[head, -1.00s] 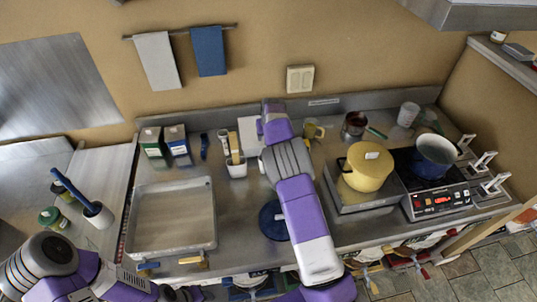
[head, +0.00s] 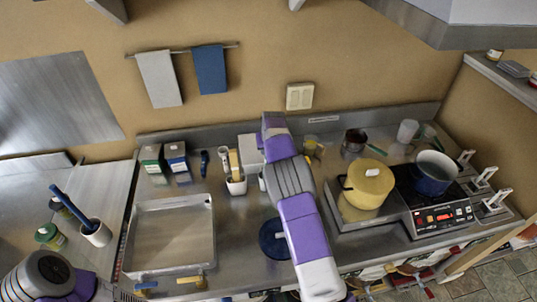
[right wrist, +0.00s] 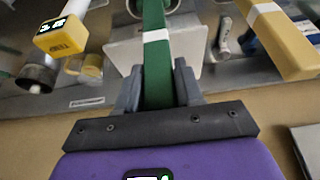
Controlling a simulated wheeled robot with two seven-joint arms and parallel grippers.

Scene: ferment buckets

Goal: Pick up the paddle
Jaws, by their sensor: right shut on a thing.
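My right gripper (right wrist: 158,88) is shut on a green paddle (right wrist: 154,20), a long flat green handle with a white band, in the right wrist view. The fingers press on both sides of it; its far end runs out of the frame. In the head view my right arm reaches over the counter to the back, and the held paddle cannot be made out there. A yellow paddle (right wrist: 278,35) with a white band shows beside it; in the head view it stands in a white holder (head: 236,187). My left gripper is out of view; only part of that arm shows at bottom left.
A metal tray (head: 127,235) lies left of my right arm. A yellow pot (head: 368,187) and a blue pot on a cooktop (head: 434,215) stand right. Two cartons (head: 177,155) stand behind the tray. A white crock (head: 97,236) holds a blue-handled tool at left.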

